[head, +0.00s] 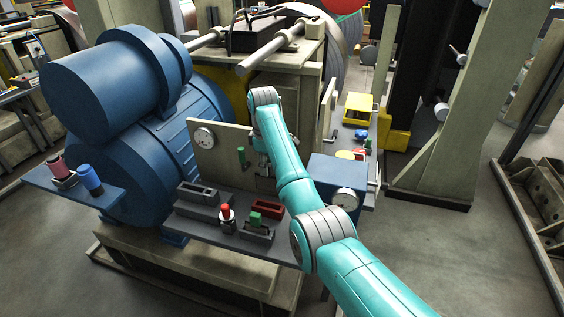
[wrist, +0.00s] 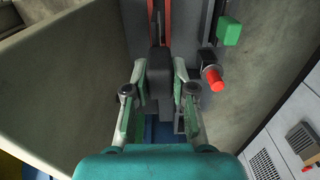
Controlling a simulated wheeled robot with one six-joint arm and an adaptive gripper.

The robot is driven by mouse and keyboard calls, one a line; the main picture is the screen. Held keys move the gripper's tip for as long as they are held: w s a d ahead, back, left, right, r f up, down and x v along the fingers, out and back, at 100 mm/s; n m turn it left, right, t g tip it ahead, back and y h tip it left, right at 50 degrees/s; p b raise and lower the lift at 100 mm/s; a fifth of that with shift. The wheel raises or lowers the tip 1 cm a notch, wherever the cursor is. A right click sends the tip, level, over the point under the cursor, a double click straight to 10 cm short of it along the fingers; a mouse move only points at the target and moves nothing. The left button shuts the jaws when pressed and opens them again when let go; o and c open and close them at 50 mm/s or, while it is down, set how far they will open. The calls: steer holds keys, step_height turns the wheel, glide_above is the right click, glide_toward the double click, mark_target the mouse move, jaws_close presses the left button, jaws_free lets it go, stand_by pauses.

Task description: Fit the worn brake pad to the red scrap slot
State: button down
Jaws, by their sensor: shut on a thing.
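In the wrist view my gripper (wrist: 160,75) is shut on a dark grey block, the worn brake pad (wrist: 160,88), with one finger on each side. In the head view my arm hides most of the gripper, and I cannot make out the pad there. The red scrap slot (head: 267,207) is a low red holder with a dark opening on the grey shelf, beside my forearm. Its red edge (wrist: 168,22) shows beyond the pad in the wrist view. The pad looks apart from the slot, but I cannot tell the height gap.
A grey slotted holder (head: 198,193), a red-topped knob (head: 226,213) and a green block in a holder (head: 256,221) share the shelf. An upright panel with a gauge (head: 204,138) stands behind. A blue gauge box (head: 338,182) is at right, close to my arm.

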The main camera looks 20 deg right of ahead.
steer(key=shift+d, duration=0.15)
steer(key=shift+f, duration=0.1)
glide_above(268, 192)
steer(key=w, duration=0.1)
steer(key=shift+f, duration=2.8)
steer(key=shift+f, duration=2.75)
steer(key=c, duration=0.9)
jaws_free()
step_height(268, 192, up, 12)
